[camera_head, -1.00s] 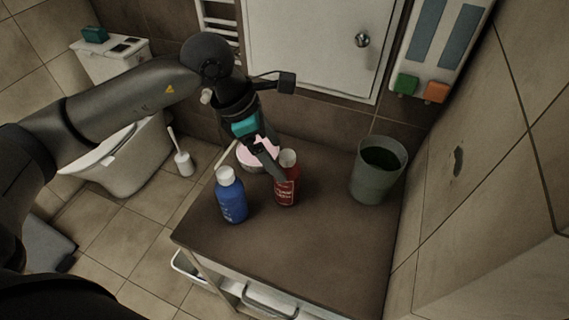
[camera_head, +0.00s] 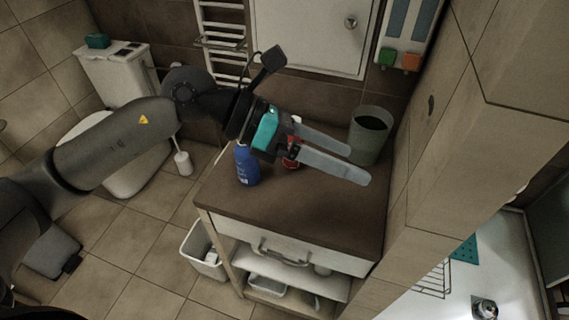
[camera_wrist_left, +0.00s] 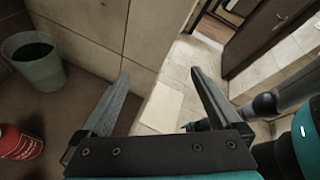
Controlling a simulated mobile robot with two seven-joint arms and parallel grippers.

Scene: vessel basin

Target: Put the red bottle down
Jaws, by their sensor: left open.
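The red bottle (camera_head: 291,163) stands on the dark top of the cabinet (camera_head: 310,205). In the head view my left gripper hides most of it. In the left wrist view the red bottle (camera_wrist_left: 18,145) is at the left edge, cut off by the frame and outside the fingers. My left gripper (camera_head: 357,165) is open and empty, its fingers spread and pointing right above the cabinet top. In the left wrist view nothing is between its fingers (camera_wrist_left: 160,76). My right gripper does not show.
A blue bottle (camera_head: 247,168) stands left of the red bottle, partly behind my left gripper. A grey-green bin (camera_head: 368,143) stands at the back right of the cabinet top, near the tiled wall (camera_head: 455,140). The front of the cabinet top is clear.

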